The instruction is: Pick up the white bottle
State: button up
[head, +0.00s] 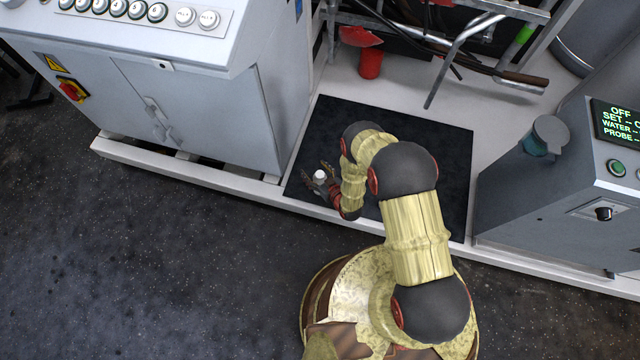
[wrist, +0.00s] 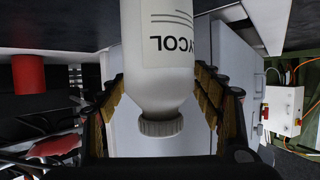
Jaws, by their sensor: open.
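The white bottle (wrist: 158,75) fills the upper middle of the wrist view, appearing upside down with its ribbed cap (wrist: 160,127) low and dark letters reading "YCOL" on its label. In the head view only the small white top of the bottle (head: 320,174) shows, above the dark mat. My gripper (head: 316,172) is open around it, one finger on each side. In the wrist view the fingers of my gripper (wrist: 160,100) flank the bottle's shoulder and neck. The right finger is close to the bottle; contact cannot be told. The bottle's base is out of the wrist view.
A dark mat (head: 420,135) lies on the white platform between a grey cabinet (head: 205,110) at left and a grey control box (head: 560,200) at right. A red container (head: 370,63) and metal bars stand behind. A grey-teal jug (head: 545,137) is on the control box.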

jog(key=shift+c, duration=0.9)
jog(key=shift+s, duration=0.1)
jog(key=c, duration=1.5)
grip_shut()
